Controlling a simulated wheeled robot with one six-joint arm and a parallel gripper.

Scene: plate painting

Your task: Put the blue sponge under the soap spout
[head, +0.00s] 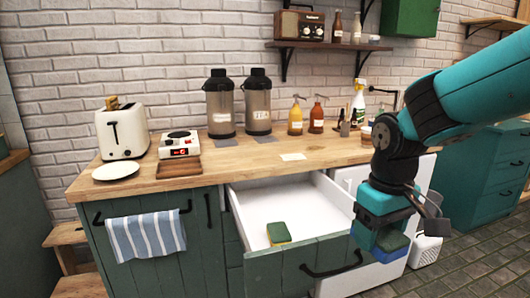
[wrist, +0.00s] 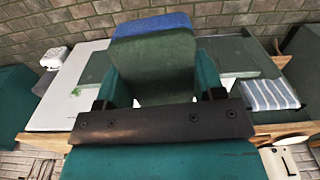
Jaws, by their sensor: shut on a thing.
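My gripper (head: 388,232) is shut on the blue sponge (head: 393,252), which has a dark green top layer. It hangs in front of the counter, right of the open drawer. In the wrist view the sponge (wrist: 152,52) sits between the two fingers, its blue side at the far end. Two pump bottles with spouts stand on the counter against the back wall: a yellow one (head: 296,118) and an orange-red one (head: 317,118). Which one is the soap is too small to read.
A second sponge, yellow with a green top (head: 278,233), lies in the open white drawer (head: 290,203). A pale note (head: 293,157) lies on the wooden counter (head: 240,168). Two dispensers (head: 219,105), a toaster (head: 122,130) and a white plate (head: 116,171) stand left. A spray bottle (head: 358,105) stands right.

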